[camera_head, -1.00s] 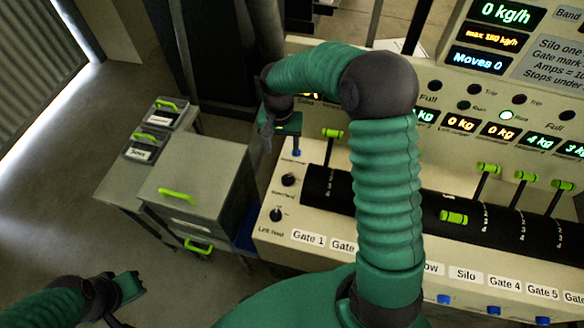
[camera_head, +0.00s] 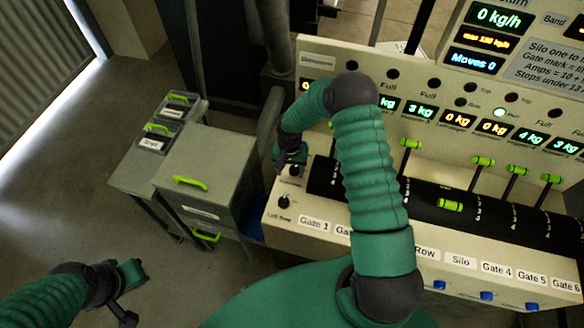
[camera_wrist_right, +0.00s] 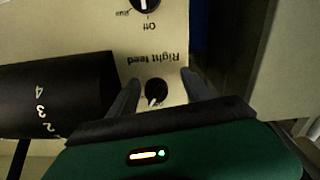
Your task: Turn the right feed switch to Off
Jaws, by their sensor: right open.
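The right feed switch (camera_wrist_right: 156,92) is a round black knob with a white pointer mark. In the wrist view its "Right feed" label is upside down above it, and the pointer slants toward the bottom of the picture. My right gripper (camera_wrist_right: 160,93) is open, its two grey fingers on either side of the knob, with gaps visible. In the head view my right gripper (camera_head: 291,170) is over the panel's left end and mostly hides this switch. My left gripper (camera_head: 128,292) is at the lower left, away from the panel; its jaw opening is unclear.
The left feed switch (camera_head: 284,202) is close by, and shows at the top of the wrist view (camera_wrist_right: 146,4) with an "Off" marking. A black roller (camera_head: 325,180) and green-tipped gate levers (camera_head: 411,143) lie right. A grey cabinet (camera_head: 205,165) stands left.

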